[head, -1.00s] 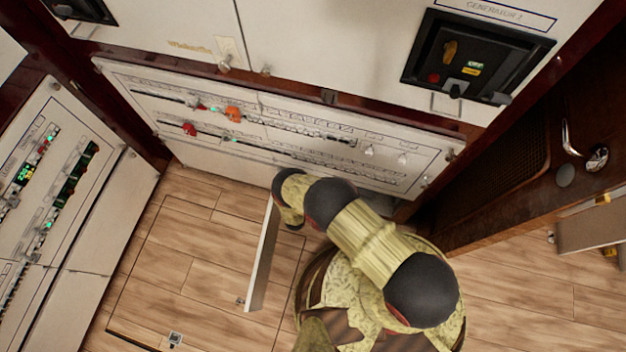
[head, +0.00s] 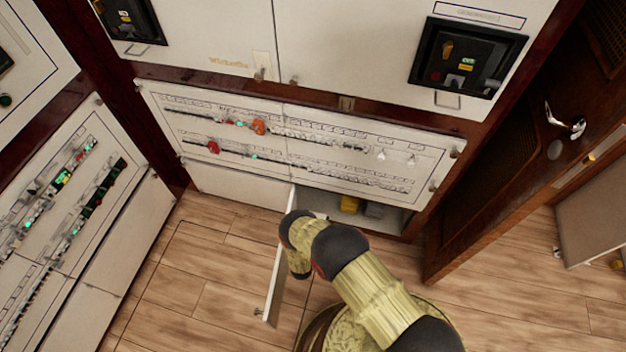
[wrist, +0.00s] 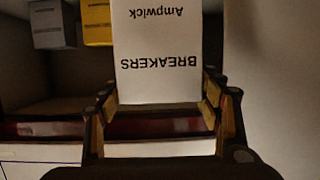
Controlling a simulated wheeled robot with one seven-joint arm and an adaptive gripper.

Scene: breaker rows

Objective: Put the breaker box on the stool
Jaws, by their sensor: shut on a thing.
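The breaker box (wrist: 158,60) is white, with "BREAKERS" and "Ampwick" printed upside down in the wrist view. My gripper (wrist: 160,100) is shut on it, one finger on each side of its lower part. In the head view the gripper and the box are hidden behind my arm and the open cabinet door. I cannot make out a stool in either view.
The low cabinet's white door (head: 279,272) stands open beside my arm. Inside are a yellow box (head: 350,204) and a grey box (head: 373,210), also at upper left in the wrist view. A wooden door (head: 520,160) stands right. Wooden floor (head: 215,262) is clear at left.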

